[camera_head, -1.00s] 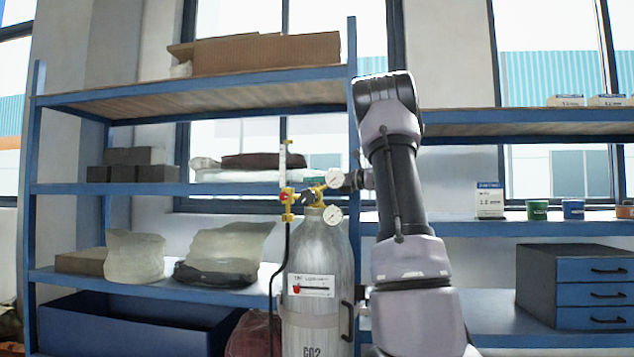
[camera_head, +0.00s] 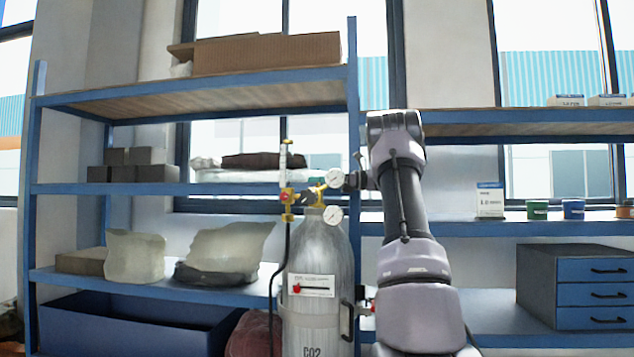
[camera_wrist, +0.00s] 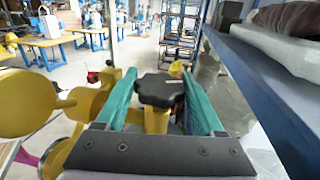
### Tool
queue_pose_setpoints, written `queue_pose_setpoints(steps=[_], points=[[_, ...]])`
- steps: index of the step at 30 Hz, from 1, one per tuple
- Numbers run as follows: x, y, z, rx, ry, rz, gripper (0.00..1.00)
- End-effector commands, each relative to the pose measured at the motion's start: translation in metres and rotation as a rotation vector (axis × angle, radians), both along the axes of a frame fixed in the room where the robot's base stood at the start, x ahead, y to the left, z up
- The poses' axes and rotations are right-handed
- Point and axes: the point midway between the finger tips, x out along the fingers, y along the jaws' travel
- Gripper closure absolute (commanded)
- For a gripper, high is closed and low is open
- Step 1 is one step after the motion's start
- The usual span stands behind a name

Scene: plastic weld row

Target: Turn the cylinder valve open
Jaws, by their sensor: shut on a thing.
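The grey CO2 cylinder (camera_head: 318,262) stands upright in front of the shelves in the head view. A yellow brass valve and regulator (camera_head: 313,196) with two round white gauges sits on its top. In the wrist view, my gripper (camera_wrist: 160,80) has its green fingers on either side of the black valve handwheel (camera_wrist: 161,91) and is shut on it. The yellow valve stem (camera_wrist: 156,120) shows below the handwheel. In the head view, the gripper's fingers and the handwheel are too small and partly hidden to make out.
A clear flow tube (camera_head: 284,165) stands left of the valve, with a black hose (camera_head: 274,290) hanging below. Blue shelving (camera_head: 250,92) holds boxes and bags behind. A drawer cabinet (camera_head: 575,285) stands at right. In the wrist view, a shelf edge (camera_wrist: 265,85) runs close on the right.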

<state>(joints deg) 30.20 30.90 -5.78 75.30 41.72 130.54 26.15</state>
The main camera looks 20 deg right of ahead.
Motion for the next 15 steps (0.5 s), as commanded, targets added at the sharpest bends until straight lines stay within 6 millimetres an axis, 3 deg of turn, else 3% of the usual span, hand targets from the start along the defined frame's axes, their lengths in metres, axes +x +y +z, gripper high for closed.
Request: queue_pose_setpoints(steps=[15], points=[[-0.0009, -0.0016, -0.0002, 0.002, -0.003, 0.351, 0.86]])
